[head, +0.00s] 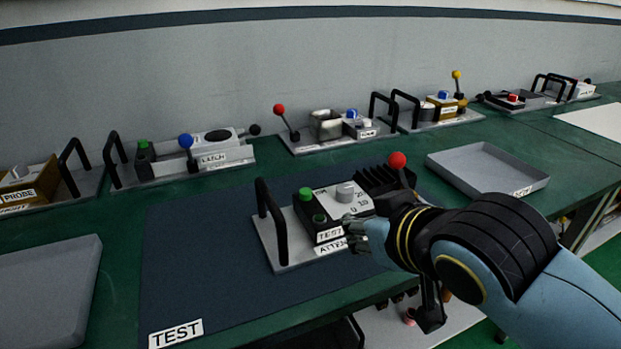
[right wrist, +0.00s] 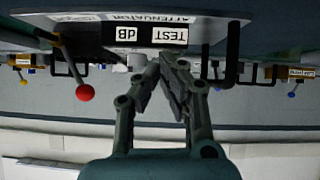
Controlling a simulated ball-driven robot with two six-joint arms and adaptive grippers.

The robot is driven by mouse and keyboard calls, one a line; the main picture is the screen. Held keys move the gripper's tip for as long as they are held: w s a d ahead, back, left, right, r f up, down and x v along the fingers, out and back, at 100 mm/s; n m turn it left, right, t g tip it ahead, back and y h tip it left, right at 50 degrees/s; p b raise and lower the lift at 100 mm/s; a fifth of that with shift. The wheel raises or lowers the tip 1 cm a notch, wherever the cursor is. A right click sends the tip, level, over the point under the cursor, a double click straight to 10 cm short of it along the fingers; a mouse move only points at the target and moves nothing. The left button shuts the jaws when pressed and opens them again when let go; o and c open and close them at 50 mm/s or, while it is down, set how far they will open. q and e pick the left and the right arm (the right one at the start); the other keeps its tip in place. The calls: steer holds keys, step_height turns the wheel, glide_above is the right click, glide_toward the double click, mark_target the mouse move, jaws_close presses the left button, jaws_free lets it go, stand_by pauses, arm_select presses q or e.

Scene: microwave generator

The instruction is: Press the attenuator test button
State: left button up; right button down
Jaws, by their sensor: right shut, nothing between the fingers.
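The attenuator unit stands on a light grey plate (head: 297,252) on the dark mat. Its black box carries a bright green button (head: 305,194) and a smaller dark green round part (head: 319,218), above a TEST label (head: 328,235). My right gripper (head: 350,226) is shut and empty, just right of the label at the unit's front. In the right wrist view, upside down, the fingertips (right wrist: 167,62) are together close to the TEST label (right wrist: 168,34); no green button shows there. I cannot tell whether the fingers touch the unit. My left gripper is not in view.
A black handle (head: 272,222) rises at the unit's left, and a red-ball lever (head: 397,160) at its right. A grey knob (head: 345,191) sits on its dial. A grey tray (head: 487,170) lies to the right. Other modules line the wall. The mat (head: 205,255) is clear at left.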

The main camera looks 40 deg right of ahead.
steer(key=w+r+t, duration=0.4)
steer(key=r, duration=0.2)
steer(key=shift+a+r+m+h, duration=0.25)
steer(key=shift+a+m+h, duration=0.05)
steer(key=shift+a+m, duration=0.1)
steer(key=shift+w, duration=0.15)
steer(key=p, duration=0.1)
glide_above(311, 203)
step_height(311, 203, down, 2)
steer(key=shift+w+f, duration=0.15)
steer(key=shift+f, duration=0.05)
step_height(311, 203, down, 3)
steer(key=shift+r, duration=0.1)
steer(key=shift+f, duration=0.65)
steer(key=shift+f+b, duration=0.1)
steer(key=shift+b, duration=0.25)
